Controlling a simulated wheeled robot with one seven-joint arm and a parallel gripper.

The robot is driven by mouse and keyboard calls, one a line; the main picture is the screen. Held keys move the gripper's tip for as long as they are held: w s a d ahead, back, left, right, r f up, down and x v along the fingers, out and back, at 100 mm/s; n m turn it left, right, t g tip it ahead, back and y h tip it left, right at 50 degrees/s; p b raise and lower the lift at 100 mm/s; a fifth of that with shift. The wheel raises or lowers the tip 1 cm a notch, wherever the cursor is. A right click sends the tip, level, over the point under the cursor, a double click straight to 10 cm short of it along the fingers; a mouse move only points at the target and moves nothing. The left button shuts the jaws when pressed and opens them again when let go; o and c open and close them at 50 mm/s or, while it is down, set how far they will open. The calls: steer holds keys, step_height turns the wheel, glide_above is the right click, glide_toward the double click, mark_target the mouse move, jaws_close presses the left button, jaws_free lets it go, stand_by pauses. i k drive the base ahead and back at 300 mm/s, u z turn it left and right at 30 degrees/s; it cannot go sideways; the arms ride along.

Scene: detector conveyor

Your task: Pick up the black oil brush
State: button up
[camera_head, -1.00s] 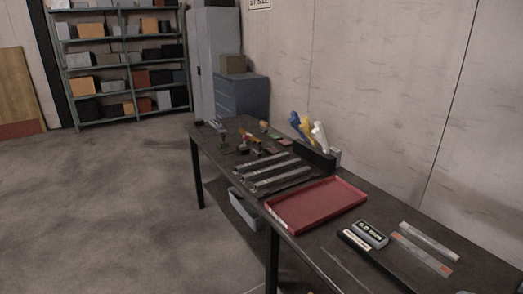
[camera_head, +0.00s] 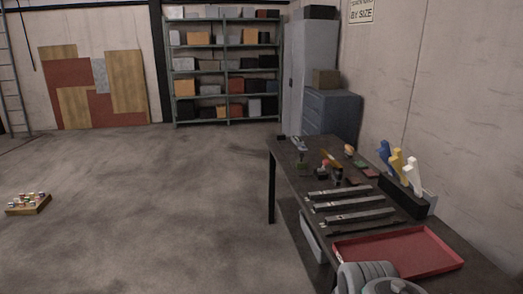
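I cannot make out a black oil brush for certain. The dark workbench (camera_head: 408,224) stands at the right. A dark block (camera_head: 402,198) on it holds blue, yellow and white upright items. Several small tools and parts lie toward its far end, including a yellow-handled item (camera_head: 331,159), too small to tell exactly. Grey arm parts of mine show at the bottom edge, in front of the tray. My gripper is not in view.
A red tray (camera_head: 447,262) lies on the near part of the bench, with several metal bars (camera_head: 345,203) beyond it. A blue-grey drawer cabinet (camera_head: 333,113) and shelving (camera_head: 222,72) stand behind. The floor left of the bench is open, except for a wooden tray (camera_head: 40,210) at far left.

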mark_target(337, 177)
steer(key=u, duration=0.55)
steer(key=i, duration=3.05)
steer(key=z, duration=1.1)
steer(key=i, duration=0.45)
steer(key=z, duration=0.35)
